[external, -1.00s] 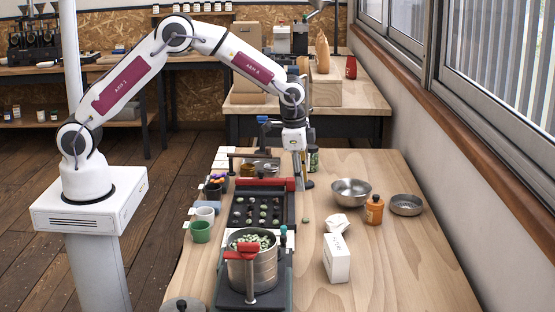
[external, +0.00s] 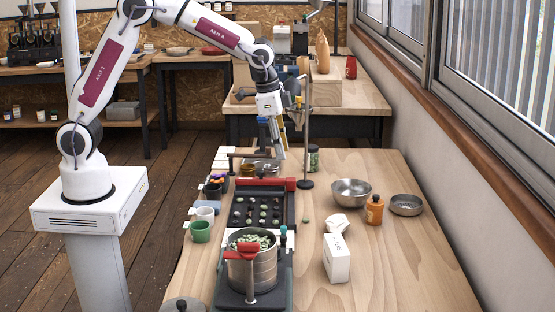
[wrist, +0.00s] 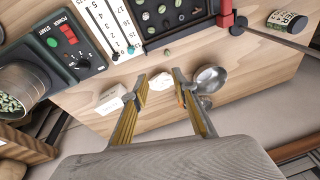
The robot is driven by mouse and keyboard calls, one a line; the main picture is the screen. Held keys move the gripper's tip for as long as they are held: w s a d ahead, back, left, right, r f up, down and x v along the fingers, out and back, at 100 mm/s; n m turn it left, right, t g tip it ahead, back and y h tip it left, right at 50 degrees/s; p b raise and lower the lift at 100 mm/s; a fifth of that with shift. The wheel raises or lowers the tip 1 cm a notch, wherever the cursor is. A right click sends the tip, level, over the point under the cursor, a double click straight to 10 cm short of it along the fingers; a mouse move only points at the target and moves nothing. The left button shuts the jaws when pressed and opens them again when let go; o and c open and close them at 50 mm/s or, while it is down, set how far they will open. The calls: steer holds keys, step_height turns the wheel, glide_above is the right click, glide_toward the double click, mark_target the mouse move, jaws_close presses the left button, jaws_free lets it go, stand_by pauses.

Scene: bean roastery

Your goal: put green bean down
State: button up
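My gripper (external: 275,150) is raised above the far end of the table, tilted. In the wrist view my gripper (wrist: 161,80) has its two fingers apart, with no bean visible between them. A single green bean (external: 306,220) lies on the bare wood just right of the black tray; it appears to show in the wrist view too (wrist: 168,52). The black tray (external: 291,212) has several beans in its cells. A steel pot (external: 266,272) full of green beans stands on the machine at the near end.
A steel bowl (external: 351,192), a shallow sieve dish (external: 406,205), an orange bottle (external: 375,210) and a white box (external: 337,259) stand on the right. Green (external: 200,232) and white cups are on the left. A thin stand (external: 308,150) rises beside my gripper. The front right table is clear.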

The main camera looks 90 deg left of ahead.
steer(key=s+d+r+t, duration=0.2)
steer(key=s+d+r, duration=0.2)
steer(key=s+r, duration=1)
steer(key=s+d+f+n+t+h, duration=0.1)
steer(key=s+d+f, duration=0.2)
steer(key=s, duration=1.6)
steer(key=shift+s+d+n, duration=0.15)
steer(key=shift+d+n, duration=0.05)
steer(key=shift+n, duration=0.1)
steer(key=shift+c, duration=1.4)
steer(key=shift+f, duration=0.1)
